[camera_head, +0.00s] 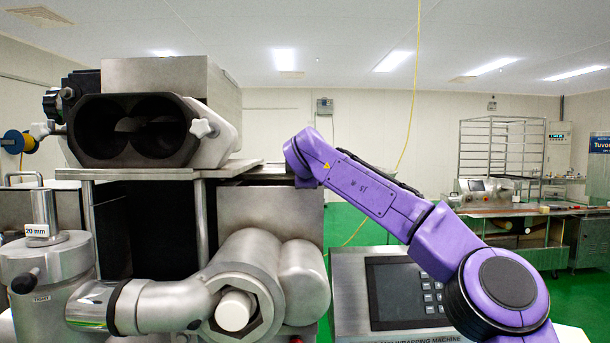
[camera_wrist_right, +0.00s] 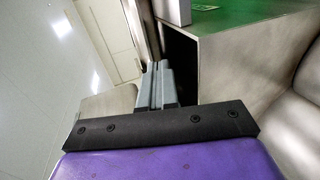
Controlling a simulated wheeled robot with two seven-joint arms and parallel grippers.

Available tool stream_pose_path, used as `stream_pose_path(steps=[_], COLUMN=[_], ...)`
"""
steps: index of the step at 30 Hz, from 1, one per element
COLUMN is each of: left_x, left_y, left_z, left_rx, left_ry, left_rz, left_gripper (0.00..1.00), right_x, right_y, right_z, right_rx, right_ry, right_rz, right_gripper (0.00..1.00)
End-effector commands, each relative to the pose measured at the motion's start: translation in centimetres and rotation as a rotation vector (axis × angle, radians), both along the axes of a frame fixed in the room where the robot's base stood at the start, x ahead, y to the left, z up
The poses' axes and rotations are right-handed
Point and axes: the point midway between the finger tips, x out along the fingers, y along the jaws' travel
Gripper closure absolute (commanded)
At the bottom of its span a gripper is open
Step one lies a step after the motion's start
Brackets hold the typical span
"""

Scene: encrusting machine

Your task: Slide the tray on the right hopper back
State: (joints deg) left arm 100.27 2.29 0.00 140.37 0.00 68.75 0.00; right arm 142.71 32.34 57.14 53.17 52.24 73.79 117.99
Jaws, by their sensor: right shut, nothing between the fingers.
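The right hopper (camera_head: 295,215) is a stainless-steel box at the middle of the head view. A thin flat metal plate, which looks like the tray (camera_head: 225,168), lies at its top left, beneath the twin-bore metal head; how far back it reaches is hidden. My right arm reaches over the hopper's back right corner. In the right wrist view, the grey fingers of my right gripper (camera_wrist_right: 158,84) are together and empty, close to a metal edge and a dark gap beside the hopper wall (camera_wrist_right: 245,85). I cannot tell whether they touch the tray. My left gripper is not in view.
The twin-bore head (camera_head: 150,130) stands at upper left. Pipes and a rounded housing (camera_head: 250,265) are in front of the hopper. A control panel (camera_head: 405,290) sits under my right arm. Green floor is open behind, with a table and rack at far right.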

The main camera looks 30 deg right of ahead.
Motion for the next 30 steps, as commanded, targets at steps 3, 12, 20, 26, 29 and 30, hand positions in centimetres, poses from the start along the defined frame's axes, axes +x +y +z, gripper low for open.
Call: stream_pose_path(steps=[3, 12, 20, 26, 29, 30], left_x=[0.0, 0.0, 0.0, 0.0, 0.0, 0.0], left_y=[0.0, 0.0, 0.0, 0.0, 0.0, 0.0], left_z=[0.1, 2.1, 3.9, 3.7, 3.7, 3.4], left_rx=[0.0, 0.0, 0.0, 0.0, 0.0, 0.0], left_ry=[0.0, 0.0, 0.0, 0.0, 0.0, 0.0], left_rz=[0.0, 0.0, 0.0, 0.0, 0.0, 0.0], left_gripper=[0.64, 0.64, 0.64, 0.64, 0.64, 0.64], right_x=[0.0, 1.7, 3.2, 3.4, 3.4, 3.3], right_y=[0.0, -1.0, -1.9, -2.1, -2.1, -2.0], right_z=[0.0, 0.3, 0.4, 0.0, 0.0, -0.1], right_rx=[0.0, 0.001, 0.001, 0.0, 0.0, 0.0], right_ry=[0.0, 0.002, 0.001, 0.0, 0.0, 0.0], right_rz=[0.0, -0.001, 0.0, 0.0, 0.0, 0.0], right_gripper=[1.0, 1.0, 1.0, 1.0, 1.0, 1.0])
